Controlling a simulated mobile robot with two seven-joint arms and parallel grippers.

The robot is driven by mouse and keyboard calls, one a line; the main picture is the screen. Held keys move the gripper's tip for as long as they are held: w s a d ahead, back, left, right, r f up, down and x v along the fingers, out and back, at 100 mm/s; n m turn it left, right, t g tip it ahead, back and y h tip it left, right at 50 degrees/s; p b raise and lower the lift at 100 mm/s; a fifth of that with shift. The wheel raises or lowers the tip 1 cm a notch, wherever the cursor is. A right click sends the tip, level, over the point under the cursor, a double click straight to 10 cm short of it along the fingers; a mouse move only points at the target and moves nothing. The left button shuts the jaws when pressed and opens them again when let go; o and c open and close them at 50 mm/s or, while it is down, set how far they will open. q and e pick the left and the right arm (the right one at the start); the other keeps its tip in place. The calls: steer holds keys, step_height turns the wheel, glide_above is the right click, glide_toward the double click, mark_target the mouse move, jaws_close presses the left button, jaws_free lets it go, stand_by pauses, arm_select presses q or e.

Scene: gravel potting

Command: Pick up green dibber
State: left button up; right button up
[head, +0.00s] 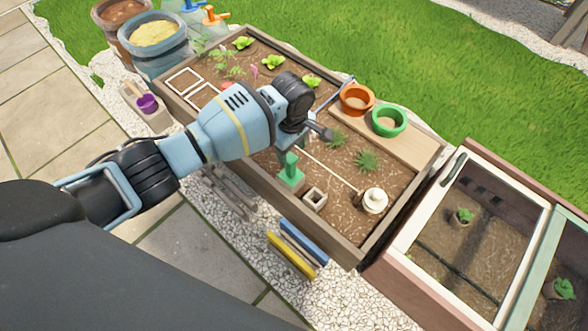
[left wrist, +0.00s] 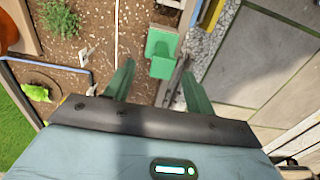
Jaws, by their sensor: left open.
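The green dibber (head: 291,160) shows as a green upright piece over a green block at the front edge of the planting bed, just below my left gripper in the head view. In the left wrist view a green shape (left wrist: 161,52) lies beyond and between the fingertips, apart from them. My left gripper (head: 303,137) is open and empty; its two spread fingers also show in the left wrist view (left wrist: 158,70). The gripper partly covers the bed behind the dibber. My right gripper is not in view.
Orange (head: 356,98) and green (head: 389,120) pots sit at the back. The wooden bed rim (head: 262,203) runs in front; blue and yellow bars (head: 291,257) lie outside it.

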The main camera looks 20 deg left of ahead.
mark_target(291, 160)
arm_select(q)
steer(key=shift+s+f, duration=0.1)
steer(key=shift+f, duration=0.15)
steer(key=shift+f+b, duration=0.75)
steer(key=shift+f, duration=0.2)
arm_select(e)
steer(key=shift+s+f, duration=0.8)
arm_select(q)
steer(key=shift+f, duration=0.15)
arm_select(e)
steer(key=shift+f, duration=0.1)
arm_select(q)
steer(key=f+b, duration=0.2)
steer(key=f, duration=0.1)
steer(key=f+b, duration=0.2)
steer(key=shift+a, duration=0.25)
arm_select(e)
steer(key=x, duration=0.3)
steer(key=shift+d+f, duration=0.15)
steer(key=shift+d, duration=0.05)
arm_select(q)
steer(key=shift+r, duration=0.1)
steer(key=shift+c, duration=0.3)
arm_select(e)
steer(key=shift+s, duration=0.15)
arm_select(q)
steer(key=c, duration=0.9)
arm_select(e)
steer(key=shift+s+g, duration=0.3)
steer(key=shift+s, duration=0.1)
